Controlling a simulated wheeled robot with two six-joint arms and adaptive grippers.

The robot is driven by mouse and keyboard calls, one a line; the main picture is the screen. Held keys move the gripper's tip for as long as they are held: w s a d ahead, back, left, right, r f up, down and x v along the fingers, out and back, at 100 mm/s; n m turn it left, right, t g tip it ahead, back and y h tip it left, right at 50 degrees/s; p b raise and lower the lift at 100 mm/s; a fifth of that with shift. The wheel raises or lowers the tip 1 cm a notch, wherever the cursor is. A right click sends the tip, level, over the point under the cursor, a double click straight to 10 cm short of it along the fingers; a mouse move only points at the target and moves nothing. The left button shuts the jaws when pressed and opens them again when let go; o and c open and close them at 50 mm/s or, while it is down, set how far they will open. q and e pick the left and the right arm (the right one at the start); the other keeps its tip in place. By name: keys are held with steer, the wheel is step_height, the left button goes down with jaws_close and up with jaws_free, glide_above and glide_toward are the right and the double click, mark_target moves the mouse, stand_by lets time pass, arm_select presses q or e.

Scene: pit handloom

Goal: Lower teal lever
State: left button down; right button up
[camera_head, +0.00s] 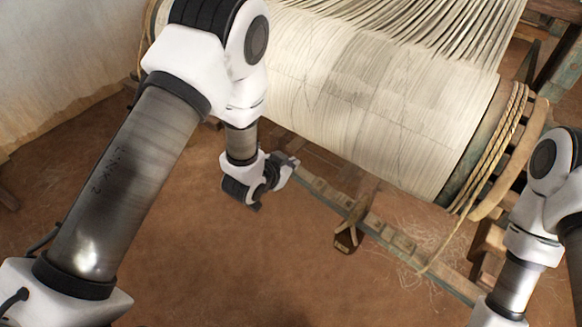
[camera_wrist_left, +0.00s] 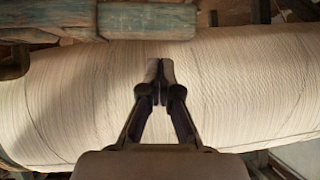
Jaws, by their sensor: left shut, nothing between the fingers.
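My left gripper (camera_head: 287,170) is in front of and below the big roll of pale warp thread (camera_head: 375,95), near the left end of a worn teal bar (camera_head: 390,235). In the left wrist view its fingers (camera_wrist_left: 160,72) are together and empty, with the thread roll behind them. A worn teal wooden piece (camera_wrist_left: 147,21) lies beyond the fingertips, at the top of that view. I cannot tell which teal part is the lever. My right arm is at the right edge of the head view; its gripper is out of frame.
Rope (camera_head: 490,150) is wound round the roll's right end, beside a wooden rim (camera_head: 530,150). A small wooden piece with a dark block (camera_head: 347,238) is at the bar's middle. Loose fibres lie on the earth floor (camera_head: 220,270), which is open at lower middle.

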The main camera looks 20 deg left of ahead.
arm_select(q)
steer(key=shift+w+a+f, duration=0.1)
steer(key=shift+w+f, duration=0.05)
steer(key=shift+f, duration=0.45)
steer(key=shift+w+f, duration=0.1)
steer(key=shift+f, duration=0.45)
